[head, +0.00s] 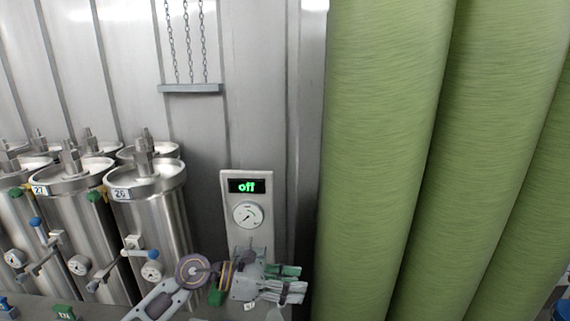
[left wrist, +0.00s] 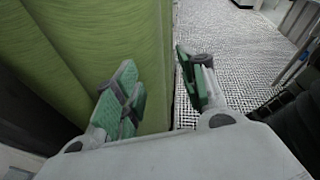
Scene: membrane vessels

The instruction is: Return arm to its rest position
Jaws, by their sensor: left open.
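My left gripper (head: 284,284) shows at the bottom middle of the head view, its grey arm coming in from the lower left. Its green-padded fingers point right, toward the big green cylinders (head: 385,150). In the left wrist view the left gripper (left wrist: 160,95) has its fingers spread apart with nothing between them. A green surface (left wrist: 90,60) fills the left of that view, beyond the fingers. I cannot tell whether any finger touches it. My right gripper is in neither view.
Steel vessels (head: 150,205) with valves and gauges stand at the left. A bar (head: 190,88) hangs on chains above. Grated floor (left wrist: 240,50) shows at the right in the wrist view.

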